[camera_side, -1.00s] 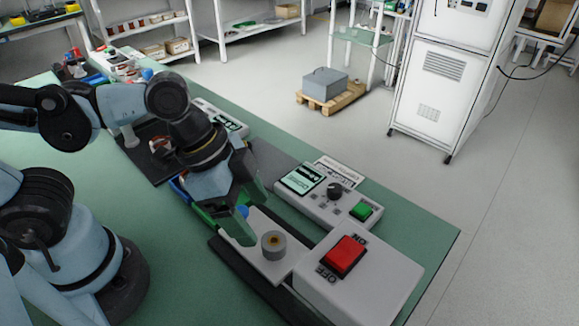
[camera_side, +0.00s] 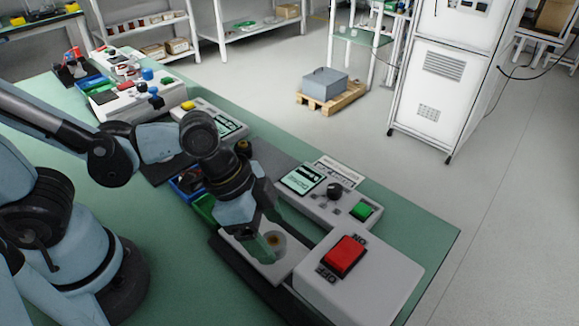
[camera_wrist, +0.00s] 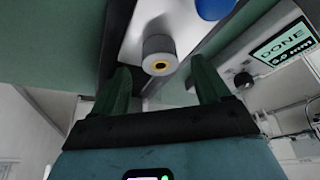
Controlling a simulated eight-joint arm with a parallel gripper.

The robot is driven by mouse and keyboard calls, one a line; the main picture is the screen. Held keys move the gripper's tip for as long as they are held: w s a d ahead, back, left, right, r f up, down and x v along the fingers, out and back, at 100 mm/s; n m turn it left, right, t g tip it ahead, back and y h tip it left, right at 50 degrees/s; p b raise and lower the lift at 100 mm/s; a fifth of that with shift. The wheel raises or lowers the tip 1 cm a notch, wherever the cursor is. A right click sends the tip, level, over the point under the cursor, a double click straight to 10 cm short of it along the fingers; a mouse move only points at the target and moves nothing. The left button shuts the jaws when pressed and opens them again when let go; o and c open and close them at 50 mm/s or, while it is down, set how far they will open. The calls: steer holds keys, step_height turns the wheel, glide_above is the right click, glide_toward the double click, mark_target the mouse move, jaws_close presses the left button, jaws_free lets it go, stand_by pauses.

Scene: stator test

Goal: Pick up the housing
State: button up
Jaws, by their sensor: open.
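The housing, a short grey cylinder with a yellow-ringed dark hole (camera_wrist: 159,56), stands upright on a white plate (camera_wrist: 133,32). In the side view the housing (camera_side: 278,240) is partly hidden by my gripper. My gripper (camera_side: 283,238) is open, with its dark green fingers reaching down around the housing's place. In the wrist view my gripper's fingertips (camera_wrist: 161,75) stand wide apart, one to each side of the housing, which lies just beyond them. I cannot tell whether either finger touches it.
A white box with a red ON/OFF switch (camera_side: 344,256) stands close right of the plate. A tester with a screen and green button (camera_side: 362,211) is behind it. Blue (camera_side: 187,184) and green (camera_side: 205,207) bins lie left of the plate. A blue object (camera_wrist: 214,7) shows near the housing.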

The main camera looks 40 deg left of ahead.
steer(key=shift+x, duration=1.35)
steer(key=shift+c, duration=0.4)
steer(key=c, duration=1.2)
steer(key=shift+r, duration=0.25)
